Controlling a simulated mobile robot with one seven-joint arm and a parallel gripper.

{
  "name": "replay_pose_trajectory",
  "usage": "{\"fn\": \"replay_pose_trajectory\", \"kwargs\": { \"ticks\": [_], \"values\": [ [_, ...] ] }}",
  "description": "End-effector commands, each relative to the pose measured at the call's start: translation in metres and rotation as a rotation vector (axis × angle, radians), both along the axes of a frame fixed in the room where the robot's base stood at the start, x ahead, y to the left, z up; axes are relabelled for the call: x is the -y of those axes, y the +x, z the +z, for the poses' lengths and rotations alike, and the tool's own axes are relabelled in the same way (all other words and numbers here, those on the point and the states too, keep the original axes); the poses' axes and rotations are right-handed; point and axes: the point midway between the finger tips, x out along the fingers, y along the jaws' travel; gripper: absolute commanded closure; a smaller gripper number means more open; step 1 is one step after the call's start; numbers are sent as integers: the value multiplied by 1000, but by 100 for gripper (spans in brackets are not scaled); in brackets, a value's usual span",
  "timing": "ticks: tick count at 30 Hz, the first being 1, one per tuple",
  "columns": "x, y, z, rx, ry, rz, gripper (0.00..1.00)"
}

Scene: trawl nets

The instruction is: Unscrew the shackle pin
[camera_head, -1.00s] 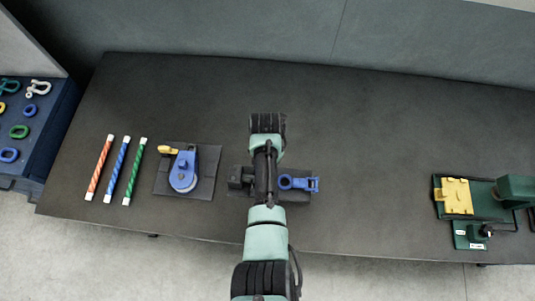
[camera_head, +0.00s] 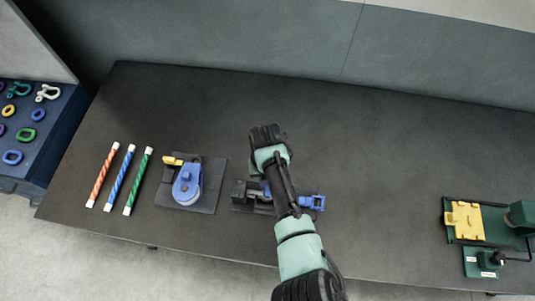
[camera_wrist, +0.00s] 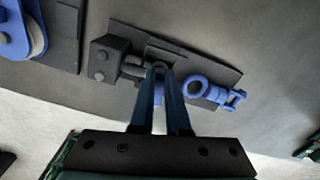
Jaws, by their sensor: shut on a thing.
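A dark grey shackle (camera_wrist: 133,66) sits in a dark block (camera_wrist: 108,58) on a flat plate (camera_wrist: 215,72) in the wrist view. My gripper (camera_wrist: 160,75) is shut at the shackle's right end, on what appears to be the shackle pin. The fingers hide most of the pin; a small blue part (camera_wrist: 159,92) shows between them. A blue fitting with a round eye and a forked end (camera_wrist: 215,92) lies just right of the fingers.
A blue pulley block (camera_head: 187,182) on a dark plate lies to the left, beside several striped rods (camera_head: 126,181). A blue rack (camera_head: 38,135) of rings and shackles stands far left. A green device with a yellow plate (camera_head: 465,220) stands far right. The table's back (camera_head: 390,120) is clear.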

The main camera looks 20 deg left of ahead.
Motion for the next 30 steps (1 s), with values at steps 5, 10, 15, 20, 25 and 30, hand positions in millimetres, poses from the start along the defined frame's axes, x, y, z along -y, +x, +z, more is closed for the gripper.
{"fn": "replay_pose_trajectory", "kwargs": {
  "ticks": [5, 10, 15, 20, 25, 30],
  "values": [
    [2, -3, -8, -8, -10, 91, 100],
    [0, -4, -7, -8, -10, 165, 100],
    [-1, -5, -6, -7, -10, 219, 100],
    [-2, -6, -5, -7, -8, 252, 100],
    [-3, -7, -4, -8, -8, 269, 100],
    [-3, -8, -4, -9, -8, 272, 100]
  ]
}}
